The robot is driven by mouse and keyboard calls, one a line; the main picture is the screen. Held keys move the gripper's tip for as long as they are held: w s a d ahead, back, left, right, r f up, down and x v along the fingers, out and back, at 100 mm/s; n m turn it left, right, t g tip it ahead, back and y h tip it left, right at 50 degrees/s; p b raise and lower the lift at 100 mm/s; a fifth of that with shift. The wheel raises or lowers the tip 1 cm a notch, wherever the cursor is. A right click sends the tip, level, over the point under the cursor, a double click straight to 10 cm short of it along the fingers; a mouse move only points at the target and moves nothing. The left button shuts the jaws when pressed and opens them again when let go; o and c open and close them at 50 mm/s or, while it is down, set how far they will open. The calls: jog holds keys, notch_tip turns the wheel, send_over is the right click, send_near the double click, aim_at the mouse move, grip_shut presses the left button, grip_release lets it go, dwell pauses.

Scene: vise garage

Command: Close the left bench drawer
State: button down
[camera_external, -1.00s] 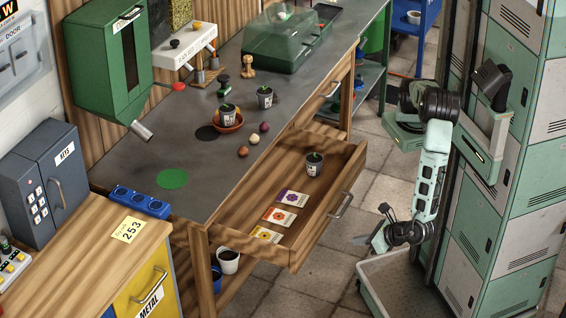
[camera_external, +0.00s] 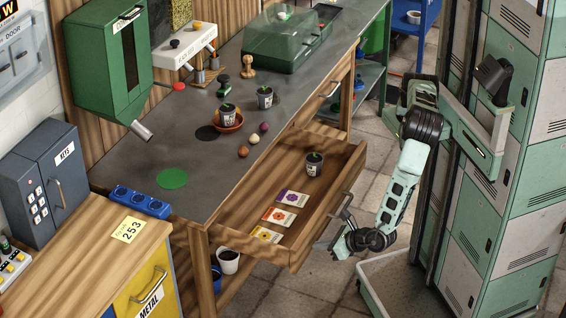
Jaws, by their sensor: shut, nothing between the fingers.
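The left bench drawer (camera_external: 333,215) is pulled far out of the grey-topped workbench (camera_external: 200,165). Inside it lie several seed packets (camera_external: 277,215) and a small pot with a seedling (camera_external: 314,165). A metal bar handle (camera_external: 341,204) is on the drawer's front. My gripper (camera_external: 328,246) is just outside the drawer front, low and near the handle's lower end. Its fingers are small in the picture and look together, with nothing held. I cannot tell whether it touches the drawer front.
A grey-rimmed bin (camera_external: 373,300) stands on the floor below my arm. Green and grey lockers (camera_external: 520,190) stand close on the right. Potted seedlings (camera_external: 265,97) and small bulbs (camera_external: 254,138) sit on the bench top. Open tiled floor lies between bench and lockers.

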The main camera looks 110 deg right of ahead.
jog(key=shift+w+d, duration=0.3)
jog(key=shift+w+d, duration=0.1)
jog(key=b, duration=0.4)
send_over(232, 226)
jog(key=a, duration=0.1)
jog(key=shift+s+a, duration=0.1)
jog(key=shift+s, duration=0.35)
jog(key=shift+w+d+b, duration=0.3)
jog(key=shift+w+d, duration=0.05)
jog(key=shift+d, duration=0.05)
jog(key=shift+w+d+r, duration=0.1)
jog(key=shift+d, duration=0.05)
